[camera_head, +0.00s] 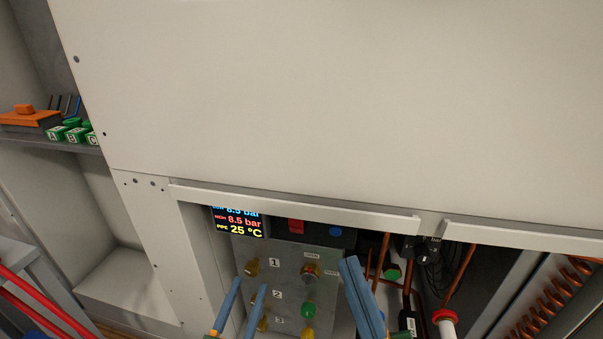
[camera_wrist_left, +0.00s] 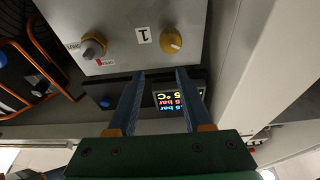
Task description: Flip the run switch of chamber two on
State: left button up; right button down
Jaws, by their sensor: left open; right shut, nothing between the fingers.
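A grey control panel (camera_head: 290,262) sits in the opening under the big white cover, with rows labelled 1, 2 and 3. Row 2 has a green-topped part (camera_head: 308,309) at right; the brass-coloured part at its left is partly hidden by my finger. I cannot tell which is the run switch. Row 1 has a brass knob (camera_wrist_left: 171,41) and a grey knob (camera_wrist_left: 93,47) with a red mark beside it. My left gripper (camera_head: 250,284) is open and empty before the panel's left side; its fingers (camera_wrist_left: 161,72) show too. My right gripper (camera_head: 351,260) is shut and empty at the panel's right.
A display (camera_head: 238,222) reads 8.5 bar and 25 °C. The white cover (camera_head: 330,110) overhangs the panel. Copper pipes, black cables and a red-topped fitting (camera_head: 445,316) crowd the right. A shelf (camera_head: 75,146) with green lettered blocks stands at far left.

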pick_arm(q)
jog(key=s+a+f+g+y+p, duration=0.2)
jog(key=s+f+g+p, duration=0.25)
jog(key=f, duration=0.25)
jog(key=s+a+f+g+y+p, duration=0.1)
jog(key=s+a+f+g+p, duration=0.15)
jog(key=f+g+p, duration=0.35)
jog(key=s+a+f+g+y+p, duration=0.1)
jog(key=s+a+f+g+p, duration=0.2)
jog(key=s, duration=1)
jog(key=s+a+f+n+g+y+p, duration=0.1)
jog(key=s+a+f+g+p, duration=0.2)
jog(key=s, duration=1.1)
jog(key=g+p, duration=0.3)
jog(key=shift+y, duration=0.4)
pick_arm(e)
jog(key=f+n+g+h, duration=0.1)
jog(key=n+g, duration=0.2)
jog(key=s+a+f+n+g+h, duration=0.1)
jog(key=n+g, duration=0.2)
jog(key=f+n+g+h, duration=0.1)
jog(key=n+g+h, duration=0.1)
jog(key=n+g, duration=0.1)
jog(key=shift+s+a+f+n, duration=0.15)
jog(key=shift+s+a+n, duration=0.25)
